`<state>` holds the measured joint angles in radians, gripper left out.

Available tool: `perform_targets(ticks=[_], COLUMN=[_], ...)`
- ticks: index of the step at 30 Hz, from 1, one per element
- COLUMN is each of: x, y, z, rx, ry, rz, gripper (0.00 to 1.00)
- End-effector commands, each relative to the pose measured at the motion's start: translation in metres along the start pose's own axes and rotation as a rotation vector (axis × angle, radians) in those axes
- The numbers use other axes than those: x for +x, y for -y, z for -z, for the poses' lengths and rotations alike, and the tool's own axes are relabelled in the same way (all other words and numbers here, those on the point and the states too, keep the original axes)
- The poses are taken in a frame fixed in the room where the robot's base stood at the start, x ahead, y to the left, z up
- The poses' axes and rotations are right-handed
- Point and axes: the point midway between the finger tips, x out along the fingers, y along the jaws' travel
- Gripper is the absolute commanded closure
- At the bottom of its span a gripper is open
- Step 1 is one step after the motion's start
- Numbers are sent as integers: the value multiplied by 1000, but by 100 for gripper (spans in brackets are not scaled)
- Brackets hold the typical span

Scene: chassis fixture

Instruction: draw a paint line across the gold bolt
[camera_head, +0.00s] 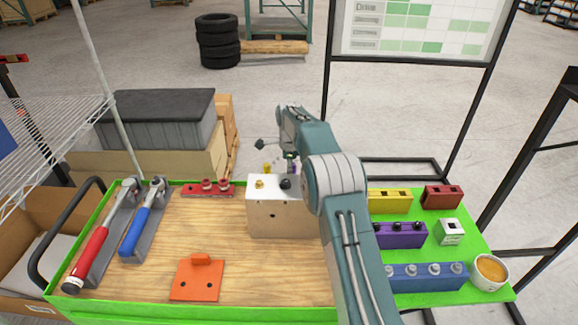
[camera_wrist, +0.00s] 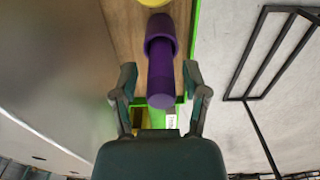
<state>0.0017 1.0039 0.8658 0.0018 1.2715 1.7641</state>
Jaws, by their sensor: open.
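The gold bolt (camera_head: 259,184) stands on top of the pale block (camera_head: 283,222) at the back middle of the bench, beside a dark bolt (camera_head: 286,184). My gripper (camera_head: 291,158) is low behind the block, partly hidden by my arm. In the wrist view my gripper (camera_wrist: 158,78) is open, with one finger on each side of a purple paint marker (camera_wrist: 161,62). I cannot tell whether either finger touches it. A yellow marker (camera_wrist: 152,2) shows at the top edge of that view; its top also shows behind the block in the head view (camera_head: 267,168).
Left are a red-handled ratchet (camera_head: 90,250) and a blue-handled ratchet (camera_head: 138,231). An orange bracket (camera_head: 197,280) lies in front. Right are yellow (camera_head: 390,201), purple (camera_head: 399,236) and blue (camera_head: 424,277) blocks and a cup (camera_head: 490,272). The wooden bench top (camera_head: 240,265) has free room at front.

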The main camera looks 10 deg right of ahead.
Motion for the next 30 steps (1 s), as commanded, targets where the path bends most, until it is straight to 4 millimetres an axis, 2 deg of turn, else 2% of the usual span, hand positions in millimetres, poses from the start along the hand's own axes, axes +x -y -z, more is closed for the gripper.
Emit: perform_targets(ticks=[3, 4, 5, 6, 8, 15, 30], x=[0, 0, 0, 0, 0, -3, -38], y=[0, 0, 0, 0, 0, 0, 0], z=[2, 2, 2, 1, 0, -2, -3], rx=[2, 2, 2, 1, 1, 0, 0], ry=[1, 1, 1, 0, -1, -1, 1], rz=[0, 0, 0, 0, 1, 2, 4], gripper=[41, 46, 59, 77, 100, 100, 100])
